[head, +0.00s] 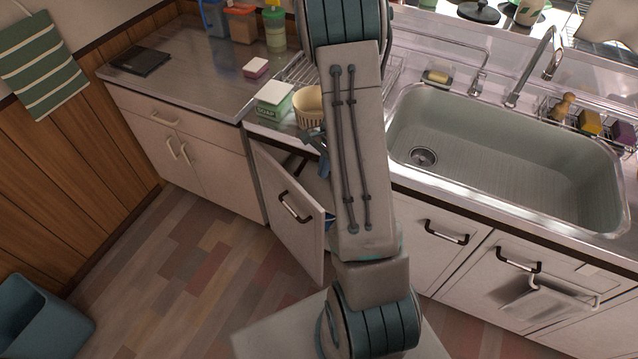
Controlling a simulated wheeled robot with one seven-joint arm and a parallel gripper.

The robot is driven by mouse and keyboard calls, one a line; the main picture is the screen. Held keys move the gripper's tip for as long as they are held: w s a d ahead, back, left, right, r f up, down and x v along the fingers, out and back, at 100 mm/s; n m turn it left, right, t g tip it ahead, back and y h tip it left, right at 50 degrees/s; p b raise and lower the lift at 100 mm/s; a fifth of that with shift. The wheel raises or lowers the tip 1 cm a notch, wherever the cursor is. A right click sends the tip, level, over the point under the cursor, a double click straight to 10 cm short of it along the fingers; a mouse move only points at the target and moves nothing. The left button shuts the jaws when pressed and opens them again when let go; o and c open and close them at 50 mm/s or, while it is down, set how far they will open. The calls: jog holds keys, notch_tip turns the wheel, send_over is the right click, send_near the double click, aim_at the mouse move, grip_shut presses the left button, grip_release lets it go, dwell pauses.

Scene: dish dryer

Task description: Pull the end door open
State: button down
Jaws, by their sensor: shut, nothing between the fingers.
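The end door (289,231) is a pale cabinet door at the left end of the sink unit. It stands partly open, swung out over the floor, with a dark gap behind its top edge. Its dark-and-metal handle (295,207) faces out to the left and nothing holds it. My arm crosses the middle of the view and hides much of the opening. A small blue-grey part of my gripper (318,143) shows left of the arm, by the top of the opening behind the door. Its fingers are shut and empty; most of it is hidden.
Above the opening, the counter holds a green-and-white box (274,101), a cream basket (308,106) and a wire rack. The sink (510,160) is to the right, with more closed doors below. The floor (190,265) left of the door is clear; a blue bin (40,320) stands lower left.

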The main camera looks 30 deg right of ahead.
jog(key=x, duration=0.9)
jog(key=shift+f, duration=0.35)
jog(key=shift+s+a, duration=0.1)
jog(key=shift+a, duration=0.05)
